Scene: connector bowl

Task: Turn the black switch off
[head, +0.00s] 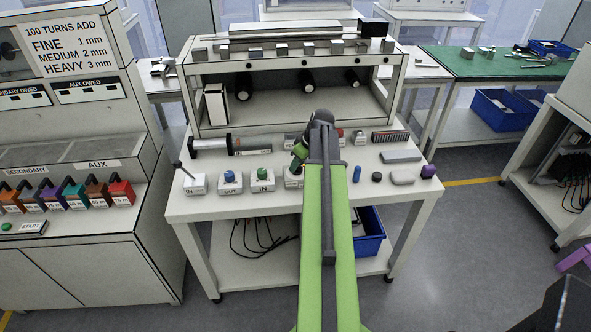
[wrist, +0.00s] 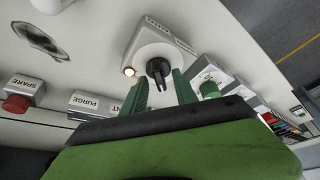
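The black switch (wrist: 159,69) is a dark rotary knob with a pointed handle on a white box (wrist: 140,41). A small lit lamp (wrist: 129,71) glows beside it on the box. My gripper (wrist: 160,78) is open, with one green finger on each side of the knob's handle. I cannot tell whether either finger touches it. In the head view my gripper (head: 298,158) points down at a white box (head: 291,182) in the middle of the bench, and it hides the knob there.
A box with a green button (head: 262,174), one with a blue button (head: 229,176) and a lever box (head: 188,181) stand to the left. In the wrist view a red SPARE button (wrist: 17,103) and a PURGE box (wrist: 95,103) are nearby. A shelf (head: 290,57) rises behind.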

